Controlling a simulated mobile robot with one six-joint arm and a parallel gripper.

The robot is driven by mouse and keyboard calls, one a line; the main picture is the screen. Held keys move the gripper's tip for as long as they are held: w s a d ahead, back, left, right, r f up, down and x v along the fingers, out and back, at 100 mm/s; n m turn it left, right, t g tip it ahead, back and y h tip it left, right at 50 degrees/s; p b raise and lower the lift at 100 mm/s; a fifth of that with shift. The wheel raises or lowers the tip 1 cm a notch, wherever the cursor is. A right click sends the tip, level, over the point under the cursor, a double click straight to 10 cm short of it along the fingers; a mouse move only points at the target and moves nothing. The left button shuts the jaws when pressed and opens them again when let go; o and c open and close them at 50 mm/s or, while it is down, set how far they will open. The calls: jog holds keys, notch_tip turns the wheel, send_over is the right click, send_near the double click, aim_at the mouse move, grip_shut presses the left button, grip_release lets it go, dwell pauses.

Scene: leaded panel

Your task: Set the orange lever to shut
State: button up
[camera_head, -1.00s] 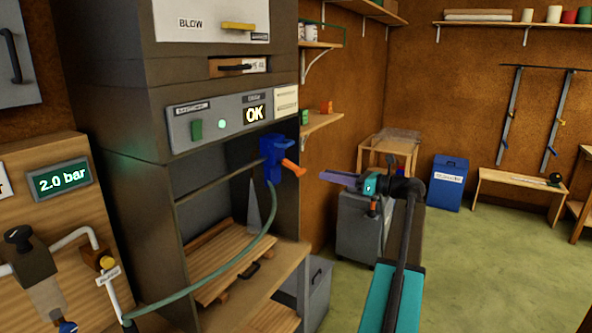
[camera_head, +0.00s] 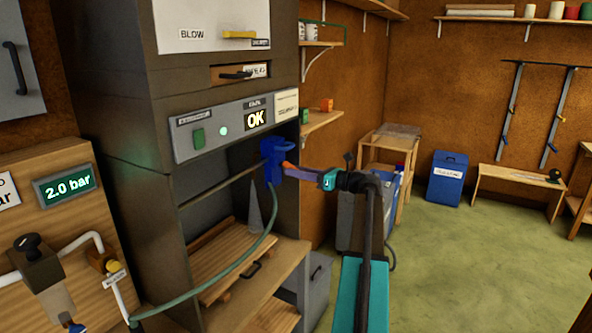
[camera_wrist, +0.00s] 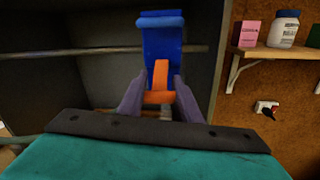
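The orange lever (camera_wrist: 160,82) sits on a blue body (camera_wrist: 160,40) that hangs at the front opening of the dark cabinet. In the wrist view the lever comes down and toward me between the two purple fingers of my gripper (camera_wrist: 160,95). The fingers stand apart, one on each side of it, with a gap showing at each side. In the head view the blue body (camera_head: 271,160) has a green hose at its lower end, and my gripper (camera_head: 298,171) reaches it from the right. There the fingers cover most of the lever.
A horizontal bar (camera_wrist: 70,53) crosses the cabinet opening behind the blue body. The green hose (camera_head: 240,272) loops down to the left. A small shelf (camera_wrist: 285,52) with a pink box and a jar is at the right. A wooden slatted board (camera_head: 235,262) lies inside the cabinet.

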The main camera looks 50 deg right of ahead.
jog(key=shift+w+a, duration=0.1)
jog(key=shift+w, duration=0.15)
jog(key=shift+c, duration=0.3)
grip_shut()
